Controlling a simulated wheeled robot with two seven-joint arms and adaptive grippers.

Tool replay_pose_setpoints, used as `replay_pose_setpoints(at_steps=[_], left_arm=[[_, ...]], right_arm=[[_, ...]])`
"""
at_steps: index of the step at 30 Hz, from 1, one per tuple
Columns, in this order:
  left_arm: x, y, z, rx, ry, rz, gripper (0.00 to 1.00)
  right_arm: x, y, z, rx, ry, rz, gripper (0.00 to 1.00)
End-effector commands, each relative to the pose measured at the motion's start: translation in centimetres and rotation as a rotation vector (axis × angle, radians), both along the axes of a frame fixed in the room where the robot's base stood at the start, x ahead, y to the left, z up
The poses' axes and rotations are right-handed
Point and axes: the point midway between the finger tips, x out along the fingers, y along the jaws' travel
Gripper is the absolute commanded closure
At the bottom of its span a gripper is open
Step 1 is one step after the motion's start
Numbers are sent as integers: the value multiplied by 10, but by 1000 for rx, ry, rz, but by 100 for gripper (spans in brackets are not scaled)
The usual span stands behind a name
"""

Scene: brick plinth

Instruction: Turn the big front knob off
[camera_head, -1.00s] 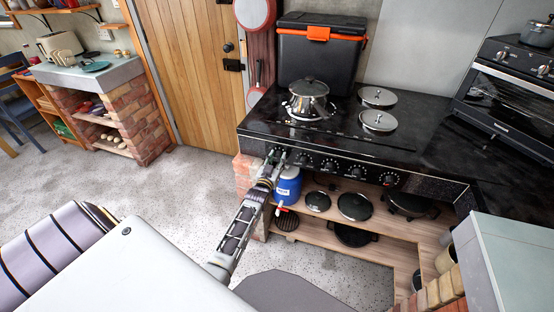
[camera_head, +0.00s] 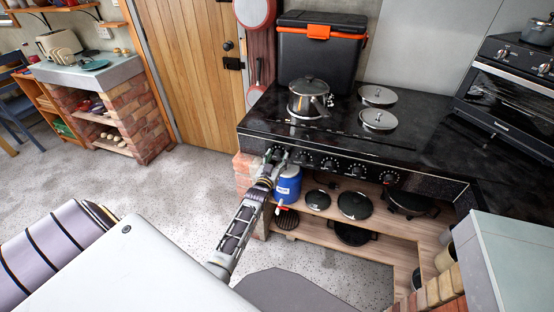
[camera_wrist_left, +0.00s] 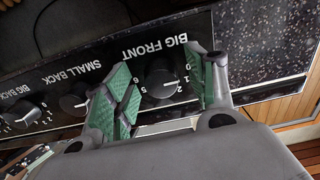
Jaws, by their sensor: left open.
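The big front knob (camera_wrist_left: 160,79) is a black dial below the printed words BIG FRONT in the left wrist view. My left gripper (camera_wrist_left: 170,88) is open, with one green-padded finger on each side of the knob. I cannot tell whether either pad touches it. The knob's pointer is not clear. In the head view my left gripper (camera_head: 276,157) is at the left end of the stove's front panel and mostly hides this knob. My right gripper is not in view.
The small back knob (camera_wrist_left: 74,100) and big back knob (camera_wrist_left: 22,114) sit to the left in the wrist view. A steel pot (camera_head: 308,98) stands on the black stove top (camera_head: 420,150). A blue container (camera_head: 287,185) stands below the panel, close to my gripper.

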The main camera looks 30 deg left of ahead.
Motion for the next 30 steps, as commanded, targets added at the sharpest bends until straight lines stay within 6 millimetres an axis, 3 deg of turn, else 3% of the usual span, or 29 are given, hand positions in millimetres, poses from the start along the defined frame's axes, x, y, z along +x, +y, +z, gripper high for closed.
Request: replay_pose_setpoints(at_steps=[30], left_arm=[[-81, -19, -1, -1, 3, 0, 44]], right_arm=[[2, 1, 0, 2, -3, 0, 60]])
